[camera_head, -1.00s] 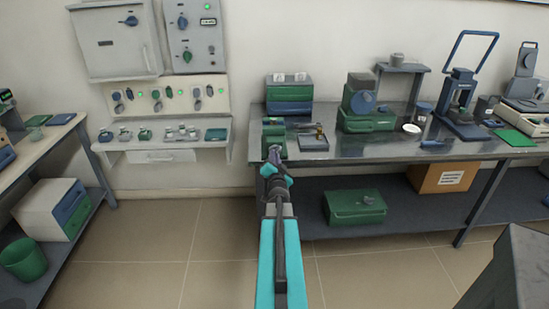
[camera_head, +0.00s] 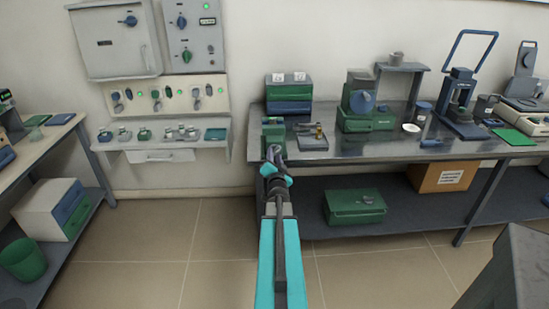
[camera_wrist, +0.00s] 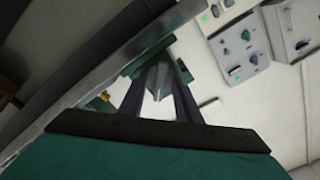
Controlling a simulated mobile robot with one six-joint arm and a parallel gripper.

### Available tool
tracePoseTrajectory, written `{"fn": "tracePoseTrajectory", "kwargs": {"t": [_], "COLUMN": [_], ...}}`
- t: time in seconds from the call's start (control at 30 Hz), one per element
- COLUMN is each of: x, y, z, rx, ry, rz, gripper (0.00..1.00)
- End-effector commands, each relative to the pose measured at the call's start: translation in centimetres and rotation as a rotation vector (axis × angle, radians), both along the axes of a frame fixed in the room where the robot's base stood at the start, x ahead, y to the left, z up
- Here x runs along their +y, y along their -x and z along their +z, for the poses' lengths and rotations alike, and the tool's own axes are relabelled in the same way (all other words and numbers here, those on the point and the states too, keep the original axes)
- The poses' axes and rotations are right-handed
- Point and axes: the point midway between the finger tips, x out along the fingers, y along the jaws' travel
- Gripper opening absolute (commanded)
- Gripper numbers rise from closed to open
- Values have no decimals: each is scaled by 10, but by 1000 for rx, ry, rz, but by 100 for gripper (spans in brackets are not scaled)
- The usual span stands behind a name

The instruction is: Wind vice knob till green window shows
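The small green vice (camera_head: 273,131) stands at the left front end of the metal bench. My gripper (camera_head: 273,155) is at the bench's front edge, just in front of the vice, at the end of my arm. In the wrist view my gripper (camera_wrist: 160,80) shows two dark fingers set apart, with a grey piece between their far ends and green vice parts (camera_wrist: 183,70) around them. Whether the fingers press on that piece is unclear. The knob is not clearly told apart and I cannot make out the window.
A dark tray (camera_head: 312,143) with a small brass item lies right of the vice on the metal bench (camera_head: 375,152). A green and blue box (camera_head: 289,92) stands behind. A green machine (camera_head: 365,104) stands farther right. A wall shelf (camera_head: 170,152) is at left.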

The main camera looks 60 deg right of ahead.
Motion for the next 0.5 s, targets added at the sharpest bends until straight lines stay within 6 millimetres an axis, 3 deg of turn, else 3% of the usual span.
{"fn": "tracePoseTrajectory", "kwargs": {"t": [0.5], "x": [28], "y": [20], "z": [0], "rx": [0], "ry": [0], "rz": [0], "gripper": [30]}}
